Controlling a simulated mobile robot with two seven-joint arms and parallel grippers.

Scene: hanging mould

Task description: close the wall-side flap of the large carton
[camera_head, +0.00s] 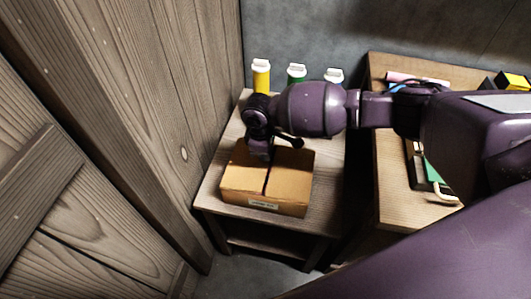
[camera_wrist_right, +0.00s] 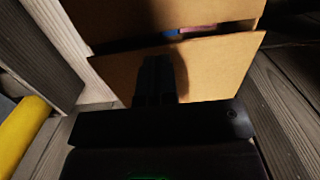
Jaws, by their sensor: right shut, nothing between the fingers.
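The large carton (camera_head: 293,183) is a brown cardboard box on a small wooden table. Its top shows two panels with a narrow dark gap between them. In the right wrist view a carton panel (camera_wrist_right: 215,68) is raised or sloping. A gap above it shows a dark inside with blue and pink bits. My right gripper (camera_wrist_right: 158,62) is shut and empty, its fingers in front of this panel; whether they touch it I cannot tell. In the head view my right arm reaches in from the right, and its hand (camera_head: 259,150) is over the carton's back left part. My left gripper is out of view.
Yellow (camera_head: 261,76), green (camera_head: 296,74) and white-capped (camera_head: 334,75) bottles stand behind the carton. A wooden wall (camera_head: 190,90) is close on the left, a grey wall (camera_head: 320,30) behind. A second table (camera_head: 395,205) with several items stands right.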

